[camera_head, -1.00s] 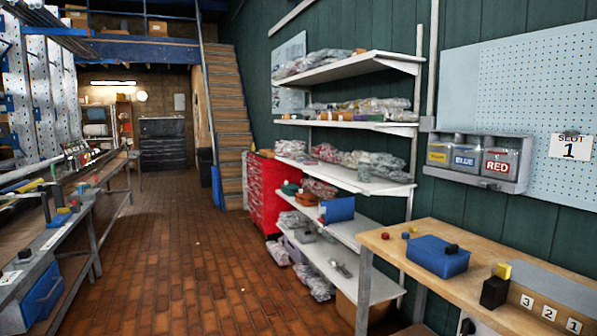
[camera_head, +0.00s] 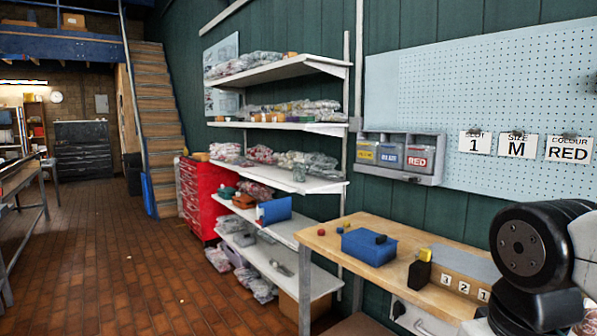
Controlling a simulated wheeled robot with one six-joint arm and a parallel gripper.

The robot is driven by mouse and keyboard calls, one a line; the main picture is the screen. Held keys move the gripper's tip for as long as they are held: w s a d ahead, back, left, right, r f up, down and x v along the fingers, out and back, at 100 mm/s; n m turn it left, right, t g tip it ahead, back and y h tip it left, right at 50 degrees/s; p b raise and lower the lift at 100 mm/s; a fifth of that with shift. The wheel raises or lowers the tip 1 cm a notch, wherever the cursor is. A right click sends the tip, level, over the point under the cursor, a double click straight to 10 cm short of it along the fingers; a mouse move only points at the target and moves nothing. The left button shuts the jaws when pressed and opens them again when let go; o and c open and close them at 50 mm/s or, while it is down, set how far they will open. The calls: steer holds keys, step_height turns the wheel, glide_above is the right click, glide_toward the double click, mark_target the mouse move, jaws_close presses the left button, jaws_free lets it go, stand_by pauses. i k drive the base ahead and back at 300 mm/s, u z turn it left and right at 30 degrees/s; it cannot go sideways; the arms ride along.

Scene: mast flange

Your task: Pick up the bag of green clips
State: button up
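Clear bags of small parts lie on the white wall shelves. Greyish-green bags (camera_head: 312,161) lie at the right of the middle shelf, beside reddish bags (camera_head: 260,154). More bags lie on the top shelf (camera_head: 243,66) and on the second shelf (camera_head: 303,109). At this size I cannot tell which bag holds green clips. My gripper is not in view.
A wooden workbench (camera_head: 335,243) with a blue bin (camera_head: 369,247) stands right of the shelves. A red drawer cabinet (camera_head: 200,197) stands left of them. Labelled bins (camera_head: 392,154) and a pegboard (camera_head: 500,90) hang on the wall. The brick floor (camera_head: 110,250) is open at left.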

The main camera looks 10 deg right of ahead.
mark_target(300, 167)
steer(key=u, duration=0.05)
steer(key=k, duration=0.6)
steer(key=u, duration=0.7)
steer(key=i, duration=1.4)
steer(key=u, duration=0.65)
steer(key=i, duration=1.95)
steer(key=z, duration=0.35)
steer(key=i, duration=1.1)
steer(key=z, duration=1.65)
steer(key=i, duration=0.9)
steer(key=z, duration=0.8)
steer(key=i, duration=0.55)
